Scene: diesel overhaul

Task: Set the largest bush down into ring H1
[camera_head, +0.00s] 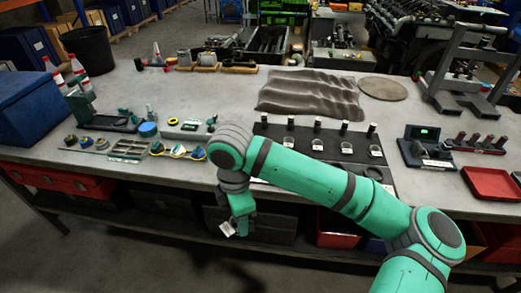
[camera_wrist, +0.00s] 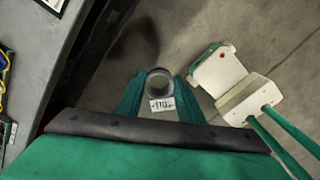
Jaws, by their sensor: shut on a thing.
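My gripper (camera_head: 238,228) hangs in front of the bench's front edge, below the level of the top. In the wrist view, my gripper (camera_wrist: 160,92) is shut on a round, hollow metal bush (camera_wrist: 160,78). A white tag (camera_wrist: 162,104) shows at the bush, its print too small to read. The floor lies beneath it. A dark mat (camera_head: 300,131) on the bench carries upright pins, tagged pieces and a dark ring (camera_head: 373,173) near its front right. My arm covers part of this mat. I cannot read which ring is H1.
The bench edge (camera_wrist: 52,60) lies left of my gripper in the wrist view. Left of the mat are a parts tray (camera_head: 128,149) and small fittings. A tester (camera_head: 428,150) and a red tray (camera_head: 490,183) stand right. A grey cloth (camera_head: 310,95) lies behind.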

